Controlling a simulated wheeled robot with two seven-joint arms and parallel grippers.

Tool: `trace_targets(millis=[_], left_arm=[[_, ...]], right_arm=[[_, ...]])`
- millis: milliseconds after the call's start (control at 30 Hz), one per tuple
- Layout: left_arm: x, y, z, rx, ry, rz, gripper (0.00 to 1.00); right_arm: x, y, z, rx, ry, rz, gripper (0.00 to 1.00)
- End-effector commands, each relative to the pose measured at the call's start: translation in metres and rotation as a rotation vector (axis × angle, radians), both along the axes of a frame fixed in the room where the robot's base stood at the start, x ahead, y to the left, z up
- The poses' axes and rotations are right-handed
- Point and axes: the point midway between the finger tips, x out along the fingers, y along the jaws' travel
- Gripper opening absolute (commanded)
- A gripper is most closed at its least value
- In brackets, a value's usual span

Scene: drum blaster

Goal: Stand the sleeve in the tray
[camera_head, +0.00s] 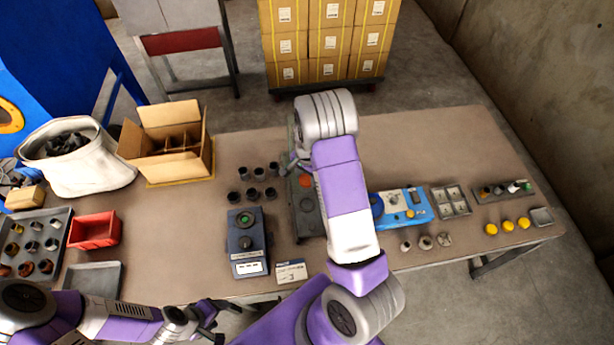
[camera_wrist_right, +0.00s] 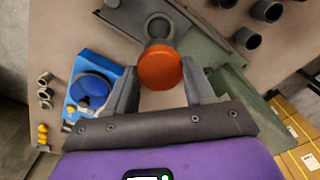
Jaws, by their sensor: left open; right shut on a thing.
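My right gripper (camera_wrist_right: 160,75) is shut on an orange, round-ended piece (camera_wrist_right: 160,68), probably the sleeve; only its end face shows clearly. It is over a grey-green fixture (camera_wrist_right: 205,42), with a grey ring (camera_wrist_right: 158,27) just beyond it. My left gripper (camera_head: 220,318) is open and empty at the table's front edge. A grey tray (camera_head: 63,217) at far left holds several dark and rust-coloured round pieces. A bare grey tray (camera_head: 92,278) lies in front of it. I cannot tell which tray is meant.
Several black cups (camera_head: 252,194) stand left of the fixture, behind a blue-grey control box (camera_head: 246,258). A red bin (camera_head: 93,231), a cardboard box (camera_head: 180,160) and a white sack (camera_head: 78,165) are left. A blue device (camera_head: 405,207) and a divided tray (camera_head: 452,201) are right.

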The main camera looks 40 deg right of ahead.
Motion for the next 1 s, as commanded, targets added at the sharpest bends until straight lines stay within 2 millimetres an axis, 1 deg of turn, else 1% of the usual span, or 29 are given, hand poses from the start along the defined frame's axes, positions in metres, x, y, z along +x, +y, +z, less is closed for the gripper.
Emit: trace_targets(millis=[33,167,467,567,667,733,767,800,867,1000], left_arm=[[0.0,0.0,0.006,0.0,0.0,0.0,0.61],[0.0,0.0,0.012,0.0,0.0,0.0,0.61],[0.0,0.0,0.012,0.0,0.0,0.0,0.61],[0.0,0.0,0.012,0.0,0.0,0.0,0.61],[0.0,0.0,0.013,0.0,0.0,0.0,0.61],[0.0,0.0,0.015,0.0,0.0,0.0,0.61],[0.0,0.0,0.014,0.0,0.0,0.0,0.61],[0.0,0.0,0.002,0.0,-0.001,-0.001,0.61],[0.0,0.0,-0.01,0.0,0.0,0.0,0.61],[0.0,0.0,-0.04,0.0,0.0,0.0,0.61]], right_arm=[[0.0,0.0,0.008,-0.001,-0.001,0.0,0.23],[0.0,0.0,0.016,-0.001,-0.001,0.0,0.23],[0.0,0.0,0.016,-0.001,-0.001,0.0,0.23],[0.001,0.001,0.02,0.0,-0.002,0.007,0.23],[0.002,0.006,0.033,0.001,-0.003,0.036,0.23],[0.003,0.013,0.049,0.002,-0.006,0.073,0.23],[0.003,0.016,0.053,0.004,-0.005,0.093,0.23],[0.003,0.023,0.04,0.005,0.0,0.135,0.23],[0.002,0.034,0.03,0.008,0.001,0.199,0.23],[0.002,0.064,0.011,0.013,0.0,0.383,0.23]])
